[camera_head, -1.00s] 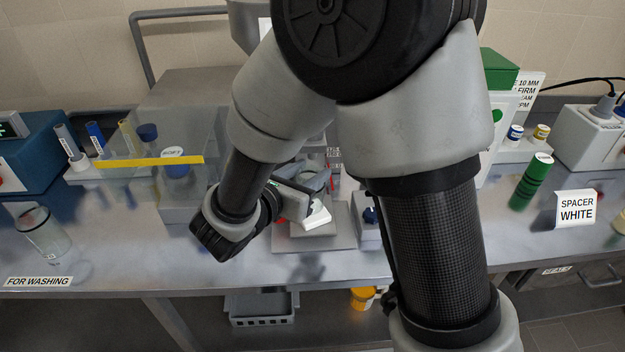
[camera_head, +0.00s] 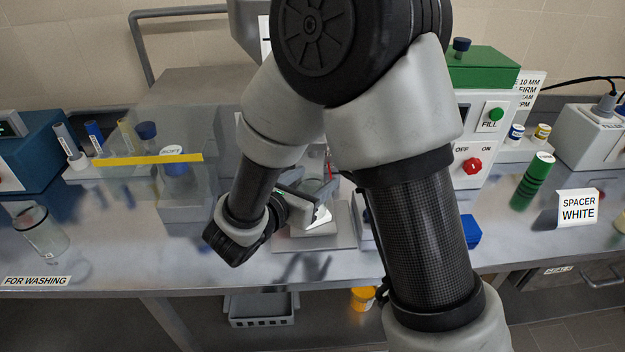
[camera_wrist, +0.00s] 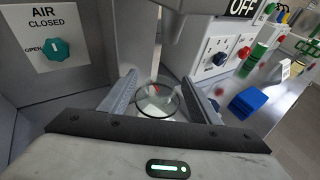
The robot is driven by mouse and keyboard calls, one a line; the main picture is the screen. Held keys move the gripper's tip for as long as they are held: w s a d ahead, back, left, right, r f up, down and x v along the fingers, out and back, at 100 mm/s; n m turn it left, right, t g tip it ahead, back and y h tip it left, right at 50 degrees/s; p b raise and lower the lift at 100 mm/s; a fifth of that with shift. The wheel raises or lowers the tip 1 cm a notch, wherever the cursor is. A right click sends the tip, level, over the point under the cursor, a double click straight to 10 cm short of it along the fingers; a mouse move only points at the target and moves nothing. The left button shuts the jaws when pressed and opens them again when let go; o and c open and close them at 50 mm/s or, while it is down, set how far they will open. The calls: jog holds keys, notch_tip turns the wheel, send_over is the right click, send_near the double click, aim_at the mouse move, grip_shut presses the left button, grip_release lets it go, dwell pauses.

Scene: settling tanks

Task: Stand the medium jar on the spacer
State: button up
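A clear glass jar (camera_wrist: 158,98) with a round rim is between the two fingers of my gripper (camera_wrist: 160,82) in the wrist view. The rim lies close to both fingers, and I cannot tell whether they press on it. In the head view my gripper (camera_head: 308,195) is over a pale plate (camera_head: 340,238) at the middle of the bench. A white piece (camera_head: 320,219), perhaps the spacer, shows just under the fingers. The jar's base is hidden, so I cannot tell whether it touches the white piece. The card "SPACER WHITE" (camera_head: 577,207) stands at the right.
A blue block (camera_head: 470,231) lies right of my arm, below the filling machine (camera_head: 487,140). A green cylinder (camera_head: 532,182) stands farther right. Another glass jar (camera_head: 42,232) stands behind the "FOR WASHING" label (camera_head: 38,282). A clear screen with a yellow edge (camera_head: 150,160) stands left of my gripper.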

jog(key=shift+r+p, duration=0.25)
jog(key=shift+p, duration=0.05)
jog(key=v, duration=1.2)
jog(key=s+d+r+m+g+h, duration=0.15)
jog(key=s+d+m+g, duration=0.25)
jog(key=d+m, duration=0.4)
jog(key=s+d+r+m+g, duration=0.3)
jog(key=d+m+g, duration=0.15)
jog(key=d, duration=0.45)
jog(key=s+r+m+t+y, duration=0.2)
jog(key=s+r+m+y, duration=0.3)
jog(key=m, duration=1.2)
jog(key=y, duration=0.4)
jog(key=shift+s+a+y, duration=0.2)
jog(key=shift+a+y, duration=0.15)
